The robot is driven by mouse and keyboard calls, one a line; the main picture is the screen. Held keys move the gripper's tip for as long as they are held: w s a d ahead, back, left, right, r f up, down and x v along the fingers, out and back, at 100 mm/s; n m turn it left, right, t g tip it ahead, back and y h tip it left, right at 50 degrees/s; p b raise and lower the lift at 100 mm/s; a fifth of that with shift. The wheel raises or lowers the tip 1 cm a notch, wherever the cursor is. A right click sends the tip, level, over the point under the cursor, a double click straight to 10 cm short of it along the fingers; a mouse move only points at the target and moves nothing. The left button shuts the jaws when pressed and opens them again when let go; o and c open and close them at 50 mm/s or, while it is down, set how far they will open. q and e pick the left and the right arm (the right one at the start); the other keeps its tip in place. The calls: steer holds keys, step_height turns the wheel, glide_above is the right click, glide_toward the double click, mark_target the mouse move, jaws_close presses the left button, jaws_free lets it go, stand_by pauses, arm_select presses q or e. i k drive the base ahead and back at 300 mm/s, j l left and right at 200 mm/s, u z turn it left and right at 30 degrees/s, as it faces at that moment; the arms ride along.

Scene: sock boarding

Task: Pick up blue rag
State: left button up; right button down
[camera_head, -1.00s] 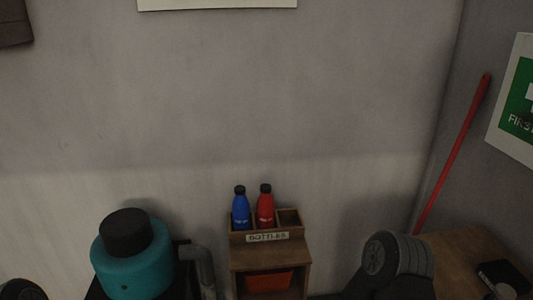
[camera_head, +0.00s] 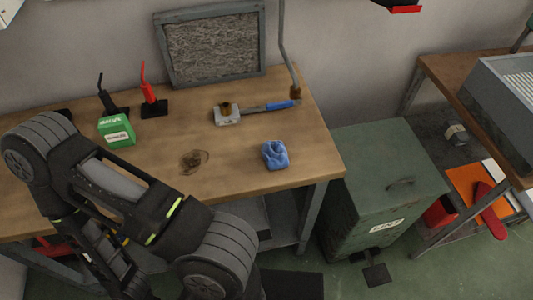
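The blue rag (camera_head: 275,154) lies crumpled on the wooden workbench (camera_head: 320,150), near its right end and close to the front edge. Nothing touches it. One of my arms shows large at the lower left, over the front of the bench and to the left of the rag. No gripper fingers show in this view.
On the bench are a green box (camera_head: 117,131), a red-handled item (camera_head: 150,94), a blue-handled tool (camera_head: 268,106), a dark stain and a framed grey panel (camera_head: 212,46). A green lidded bin (camera_head: 385,180) stands right of the bench. Bench space around the rag is clear.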

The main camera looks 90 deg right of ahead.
mark_target(274, 152)
steer(key=z, duration=3.05)
steer(key=u, duration=1.45)
steer(key=z, duration=1.45)
steer(key=k+j+u, duration=0.2)
steer(key=u, duration=0.15)
steer(key=k+j+u, duration=0.15)
steer(key=j+u, duration=0.15)
steer(key=k+j, duration=0.05)
steer(key=j, duration=0.05)
